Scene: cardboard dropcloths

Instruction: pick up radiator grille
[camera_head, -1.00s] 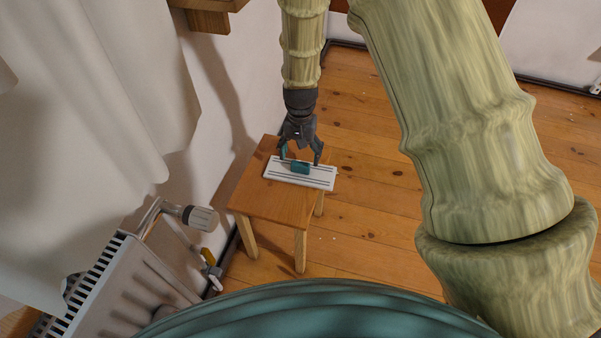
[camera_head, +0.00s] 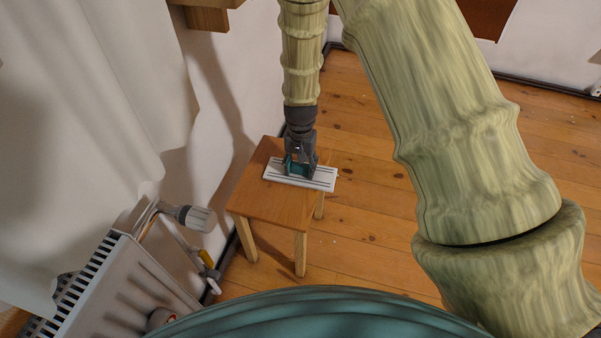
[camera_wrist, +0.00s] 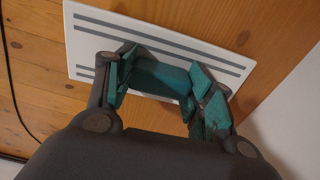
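The radiator grille (camera_head: 322,181) is a flat white plate with grey lines, lying on a small wooden stool. It also shows in the wrist view (camera_wrist: 92,48). A teal block (camera_wrist: 160,80) sits on its middle; I cannot tell whether it is fixed to the plate. My gripper (camera_head: 301,172) points down over the grille's middle. In the wrist view its teal-padded fingers (camera_wrist: 163,82) stand at both ends of the block, with no clear gap seen. The block and the part of the plate under the fingers are partly hidden.
The wooden stool (camera_head: 262,201) stands close to the white wall at left. A white radiator (camera_head: 125,275) with a valve (camera_head: 197,217) is at the lower left, below a pale curtain (camera_head: 90,110). The plank floor (camera_head: 375,205) right of the stool is clear.

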